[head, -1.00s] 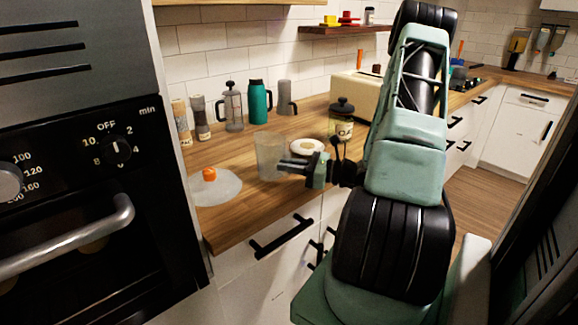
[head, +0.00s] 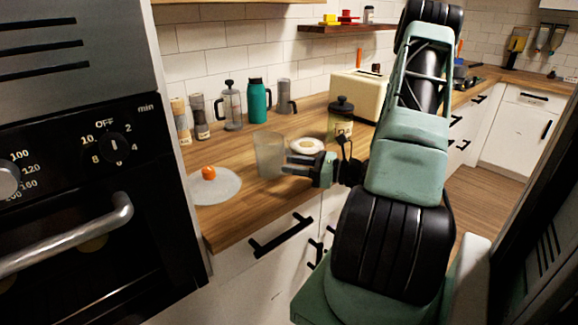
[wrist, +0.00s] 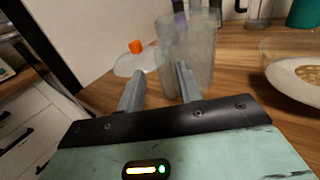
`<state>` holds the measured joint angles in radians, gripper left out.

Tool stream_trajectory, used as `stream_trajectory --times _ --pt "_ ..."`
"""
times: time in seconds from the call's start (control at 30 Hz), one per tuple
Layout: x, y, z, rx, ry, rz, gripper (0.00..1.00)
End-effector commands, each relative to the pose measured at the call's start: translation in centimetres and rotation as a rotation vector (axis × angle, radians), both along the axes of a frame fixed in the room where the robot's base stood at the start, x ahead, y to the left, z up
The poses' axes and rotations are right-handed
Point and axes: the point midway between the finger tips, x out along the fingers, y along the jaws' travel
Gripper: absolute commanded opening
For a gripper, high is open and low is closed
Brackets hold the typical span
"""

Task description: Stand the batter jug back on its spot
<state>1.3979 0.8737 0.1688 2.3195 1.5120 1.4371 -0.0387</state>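A clear, greyish jug (head: 269,155), which I take to be the batter jug, stands upright on the wooden counter near its front edge. It also shows in the wrist view (wrist: 199,50), just beyond my fingertips and mostly to the right of the gap between them. My gripper (head: 286,165) is just right of the jug in the head view, with its fingers apart and nothing between them. In the wrist view my gripper (wrist: 160,72) also shows its fingers spread, the right one overlapping the jug's image. I cannot tell whether that finger touches the jug. No marked spot is clearly recognisable.
A pale round disc (head: 216,187) with an orange piece (head: 208,173) lies left of the jug. A white dish (head: 306,146) and a black-lidded jar (head: 341,117) are behind my gripper. A french press (head: 232,107) and teal flask (head: 258,102) stand by the wall. The oven (head: 100,190) is left.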

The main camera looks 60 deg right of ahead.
Motion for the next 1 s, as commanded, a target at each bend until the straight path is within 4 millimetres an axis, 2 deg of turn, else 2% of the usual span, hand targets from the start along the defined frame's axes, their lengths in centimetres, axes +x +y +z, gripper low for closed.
stream_trajectory --times 0.3,0.53,0.73,0.87,0.97,1.0 --pt "-6.4 -2.4 -0.2 -0.002 0.000 -0.003 0.35" --pt "-9.1 -3.3 -0.1 0.000 0.000 -0.001 0.35" --pt "-9.7 -3.5 0.0 0.001 0.000 0.001 0.35" --pt "-9.2 -2.9 0.2 -0.008 0.005 0.029 0.35" --pt "-7.3 -0.6 0.6 -0.046 0.023 0.141 0.35" --pt "-6.3 1.0 0.9 -0.072 0.034 0.215 0.35"
